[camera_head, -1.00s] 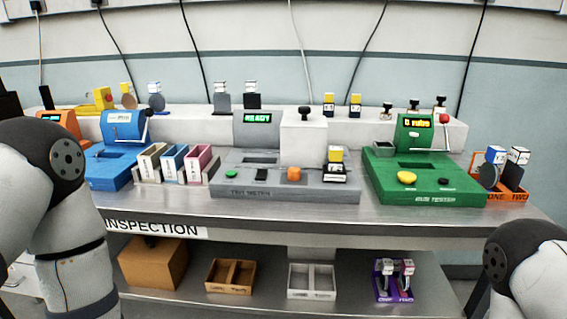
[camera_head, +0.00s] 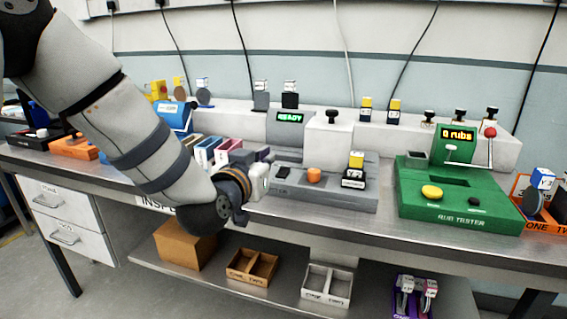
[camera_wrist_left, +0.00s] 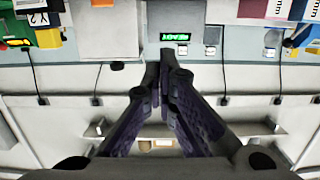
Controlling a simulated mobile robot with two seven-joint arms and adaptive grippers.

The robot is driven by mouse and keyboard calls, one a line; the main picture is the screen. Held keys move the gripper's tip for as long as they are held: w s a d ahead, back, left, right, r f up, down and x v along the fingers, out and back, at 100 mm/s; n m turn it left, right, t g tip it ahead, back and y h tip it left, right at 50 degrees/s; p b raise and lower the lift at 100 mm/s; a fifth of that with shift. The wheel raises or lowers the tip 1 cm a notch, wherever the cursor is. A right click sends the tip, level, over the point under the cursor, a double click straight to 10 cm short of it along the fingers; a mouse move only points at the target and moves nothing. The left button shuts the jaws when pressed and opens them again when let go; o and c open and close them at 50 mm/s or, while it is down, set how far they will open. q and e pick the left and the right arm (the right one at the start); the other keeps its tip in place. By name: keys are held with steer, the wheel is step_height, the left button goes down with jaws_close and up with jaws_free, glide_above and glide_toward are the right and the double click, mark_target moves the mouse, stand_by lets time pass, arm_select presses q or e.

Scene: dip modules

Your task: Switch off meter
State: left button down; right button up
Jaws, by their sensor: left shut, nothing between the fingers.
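The grey meter (camera_head: 345,199) stands on the bench in the middle, and its raised screen (camera_head: 290,118) shows green "READY". An orange knob (camera_head: 314,175) and a small dark button (camera_head: 283,172) are on its deck. My left gripper (camera_head: 268,155) is shut and empty, in front of the meter's left part. It hides the left end of the deck, including the place of the green button. In the left wrist view the shut fingers (camera_wrist_left: 165,60) overlap the area just below the lit screen (camera_wrist_left: 175,36), which appears upside down. Contact with the meter cannot be told. My right gripper is out of view.
A black block with a yellow-topped module (camera_head: 356,160) sits on the meter's right side. The green tester (camera_head: 460,220) stands to the right. Coloured bins (camera_head: 208,150) and a blue device (camera_head: 174,117) are left, partly behind my arm. Wooden and white trays (camera_head: 327,287) are on the lower shelf.

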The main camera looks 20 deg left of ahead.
arm_select(q)
steer(key=w, duration=0.4)
steer(key=b, duration=0.1)
glide_above(282, 175)
steer(key=shift+s+f, duration=0.2)
steer(key=shift+f, duration=0.9)
steer(key=shift+w+f, duration=0.15)
steer(key=shift+f, duration=0.4)
steer(key=shift+w+f, duration=0.15)
steer(key=shift+f, duration=0.8)
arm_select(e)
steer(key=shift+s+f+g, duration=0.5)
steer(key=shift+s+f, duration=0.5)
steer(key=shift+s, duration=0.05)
